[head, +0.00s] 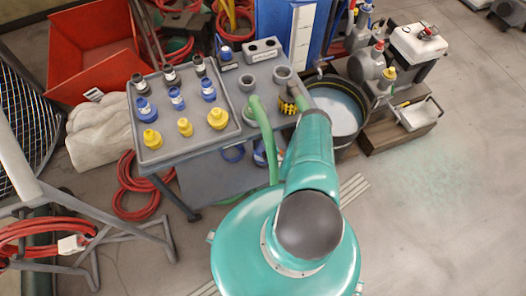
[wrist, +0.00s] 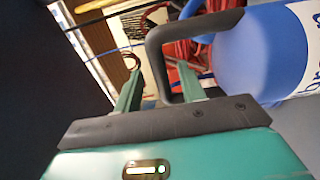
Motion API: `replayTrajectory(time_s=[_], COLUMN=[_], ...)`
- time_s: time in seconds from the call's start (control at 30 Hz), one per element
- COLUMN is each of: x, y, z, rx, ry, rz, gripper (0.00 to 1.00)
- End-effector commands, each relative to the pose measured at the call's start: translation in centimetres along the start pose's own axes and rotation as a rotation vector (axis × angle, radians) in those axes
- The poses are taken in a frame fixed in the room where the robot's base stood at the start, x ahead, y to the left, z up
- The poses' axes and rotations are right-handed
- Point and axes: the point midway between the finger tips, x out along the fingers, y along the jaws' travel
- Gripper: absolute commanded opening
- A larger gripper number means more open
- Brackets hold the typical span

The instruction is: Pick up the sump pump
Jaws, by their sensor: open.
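In the wrist view, a blue rounded body (wrist: 262,52) with a white printed label lies at the right. A dark grey arched handle (wrist: 200,24) comes from its side. It looks like the sump pump, though only part shows. My gripper (wrist: 158,88) is open, its two green fingers apart. The handle's near leg drops between the fingers in the picture; I cannot tell whether either finger touches it. In the head view my arm hides the gripper, and a blue item (head: 261,155) shows partly under the bench beside the green hose (head: 263,132).
A black tub of water (head: 338,108) stands right of my arm, with a wooden crate (head: 398,134) beyond. A hose rack (head: 100,240) stands at left. The floor at right is clear.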

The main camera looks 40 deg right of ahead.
Motion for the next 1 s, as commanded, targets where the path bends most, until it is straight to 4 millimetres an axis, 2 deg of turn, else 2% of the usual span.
replayTrajectory(time_s=[0.13, 0.4, 0.6, 1.0], x=[1.9, 2.2, 2.2, 2.2], y=[0.0, 0.0, 0.0, 0.0], z=[0.0, -0.1, -0.1, -0.1], rx=[-0.001, -0.001, -0.001, -0.001], ry=[-0.001, 0.0, 0.0, 0.0], rz=[0.002, 0.0, 0.0, 0.001], gripper=[0.4, 0.38, 0.0, 0.0])
